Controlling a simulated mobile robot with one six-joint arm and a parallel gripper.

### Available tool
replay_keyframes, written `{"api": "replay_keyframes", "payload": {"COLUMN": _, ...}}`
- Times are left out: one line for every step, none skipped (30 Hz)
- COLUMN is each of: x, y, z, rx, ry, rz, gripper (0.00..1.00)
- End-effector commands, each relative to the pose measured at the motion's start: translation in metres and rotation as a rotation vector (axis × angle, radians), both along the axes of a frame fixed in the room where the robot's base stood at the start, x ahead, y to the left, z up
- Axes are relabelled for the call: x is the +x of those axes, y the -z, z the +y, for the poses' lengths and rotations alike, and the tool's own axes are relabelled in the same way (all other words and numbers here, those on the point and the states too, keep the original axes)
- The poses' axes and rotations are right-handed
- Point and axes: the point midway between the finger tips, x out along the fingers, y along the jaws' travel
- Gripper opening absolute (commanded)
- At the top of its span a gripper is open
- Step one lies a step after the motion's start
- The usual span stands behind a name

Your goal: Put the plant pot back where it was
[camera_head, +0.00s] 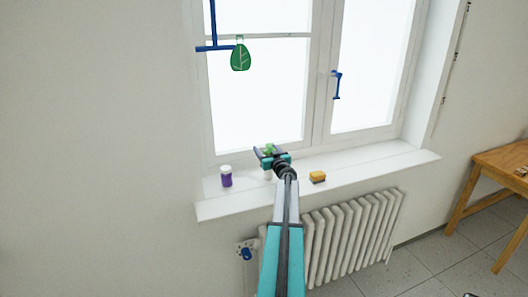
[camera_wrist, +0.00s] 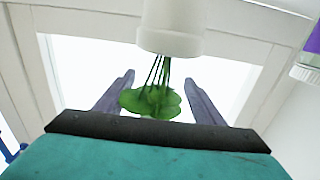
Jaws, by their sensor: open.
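The plant pot (camera_head: 267,174) is small and white and stands on the windowsill, mostly hidden behind my gripper (camera_head: 269,153) in the head view. Its green leaves (camera_head: 269,149) show at the gripper's jaws. In the wrist view, which is upside down, the white pot (camera_wrist: 172,28) is at the top and the leaves (camera_wrist: 150,102) hang below it on thin stems. My open gripper (camera_wrist: 160,79) has one dark finger on each side of the plant, with gaps visible on both sides. The jaws are not closed on it.
A white-and-purple jar (camera_head: 226,178) stands left of the pot on the windowsill (camera_head: 375,163). A yellow-brown sponge (camera_head: 317,177) lies to the right. The window is close behind. A radiator (camera_head: 352,235) is below, and a wooden table (camera_head: 490,165) stands far right.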

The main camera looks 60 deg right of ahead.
Motion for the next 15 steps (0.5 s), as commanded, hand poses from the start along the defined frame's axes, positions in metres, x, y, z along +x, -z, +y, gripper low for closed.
{"api": "replay_keyframes", "payload": {"x": 0.000, "y": -0.002, "z": 0.000, "rx": -0.001, "ry": 0.000, "rz": -0.001, "gripper": 0.63}}
{"api": "replay_keyframes", "payload": {"x": -0.002, "y": -0.001, "z": 0.001, "rx": 0.000, "ry": 0.001, "rz": 0.000, "gripper": 0.63}}
{"api": "replay_keyframes", "payload": {"x": -0.003, "y": -0.001, "z": 0.002, "rx": 0.000, "ry": 0.001, "rz": 0.000, "gripper": 0.63}}
{"api": "replay_keyframes", "payload": {"x": -0.004, "y": -0.001, "z": 0.003, "rx": 0.000, "ry": 0.001, "rz": 0.000, "gripper": 0.63}}
{"api": "replay_keyframes", "payload": {"x": -0.005, "y": -0.001, "z": 0.004, "rx": 0.000, "ry": 0.001, "rz": 0.000, "gripper": 0.63}}
{"api": "replay_keyframes", "payload": {"x": -0.008, "y": -0.001, "z": 0.006, "rx": 0.000, "ry": 0.001, "rz": 0.000, "gripper": 0.63}}
{"api": "replay_keyframes", "payload": {"x": -0.009, "y": 0.000, "z": 0.007, "rx": 0.000, "ry": 0.001, "rz": 0.000, "gripper": 0.63}}
{"api": "replay_keyframes", "payload": {"x": -0.011, "y": 0.000, "z": 0.009, "rx": 0.000, "ry": 0.001, "rz": 0.000, "gripper": 0.63}}
{"api": "replay_keyframes", "payload": {"x": -0.014, "y": 0.000, "z": 0.011, "rx": -0.001, "ry": 0.001, "rz": 0.001, "gripper": 0.63}}
{"api": "replay_keyframes", "payload": {"x": -0.016, "y": 0.000, "z": 0.012, "rx": -0.001, "ry": 0.001, "rz": 0.001, "gripper": 0.63}}
{"api": "replay_keyframes", "payload": {"x": -0.018, "y": 0.000, "z": 0.014, "rx": -0.001, "ry": 0.001, "rz": 0.001, "gripper": 0.63}}
{"api": "replay_keyframes", "payload": {"x": -0.021, "y": 0.000, "z": 0.016, "rx": -0.001, "ry": 0.001, "rz": 0.001, "gripper": 0.63}}
{"api": "replay_keyframes", "payload": {"x": -0.024, "y": 0.000, "z": 0.018, "rx": -0.001, "ry": 0.001, "rz": 0.001, "gripper": 0.63}}
{"api": "replay_keyframes", "payload": {"x": -0.026, "y": 0.000, "z": 0.020, "rx": -0.001, "ry": 0.001, "rz": 0.001, "gripper": 0.63}}
{"api": "replay_keyframes", "payload": {"x": -0.029, "y": 0.000, "z": 0.022, "rx": -0.001, "ry": 0.001, "rz": 0.001, "gripper": 0.63}}
